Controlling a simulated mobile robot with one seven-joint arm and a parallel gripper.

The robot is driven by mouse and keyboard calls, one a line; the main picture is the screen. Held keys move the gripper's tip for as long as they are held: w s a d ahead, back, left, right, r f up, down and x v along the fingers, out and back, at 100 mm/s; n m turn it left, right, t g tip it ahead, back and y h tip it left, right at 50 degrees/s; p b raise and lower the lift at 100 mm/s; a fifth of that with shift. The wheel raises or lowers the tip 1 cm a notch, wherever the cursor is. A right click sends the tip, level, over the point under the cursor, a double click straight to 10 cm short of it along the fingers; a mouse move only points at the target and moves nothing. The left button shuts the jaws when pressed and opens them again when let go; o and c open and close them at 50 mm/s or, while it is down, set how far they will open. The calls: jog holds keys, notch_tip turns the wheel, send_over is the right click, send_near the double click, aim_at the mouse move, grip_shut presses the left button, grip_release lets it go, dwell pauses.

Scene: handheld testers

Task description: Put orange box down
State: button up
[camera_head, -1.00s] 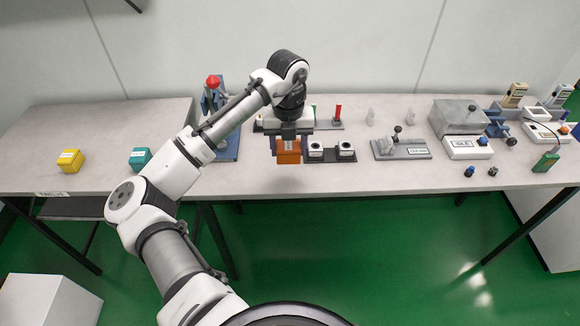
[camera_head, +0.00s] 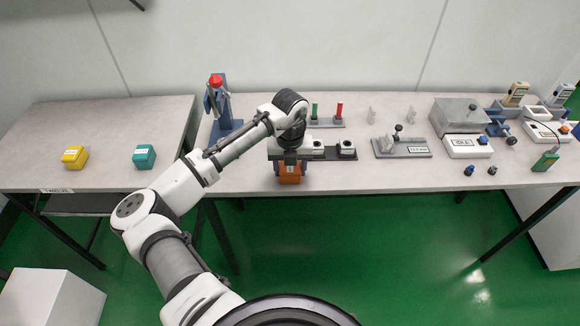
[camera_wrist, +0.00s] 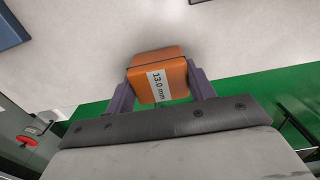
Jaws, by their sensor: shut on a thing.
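The orange box (camera_head: 289,175) is held in my gripper (camera_head: 290,166), near the front edge of the right table. In the wrist view the orange box (camera_wrist: 158,76) sits between the two fingers of my gripper (camera_wrist: 160,92), which are shut on its sides. A white label reading "13.0 mm" faces the wrist camera. I cannot tell whether the underside of the box touches the tabletop.
A yellow box (camera_head: 75,157) and a teal box (camera_head: 144,157) stand on the left table (camera_head: 110,120). A dark fixture with white blocks (camera_head: 346,149) is just right of my gripper. A press with a red knob (camera_head: 217,82) stands behind my arm. Free tabletop lies at front right.

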jog(key=o, duration=1)
notch_tip(320, 180, up, 12)
jog(key=b, duration=0.2)
jog(key=shift+r, duration=0.15)
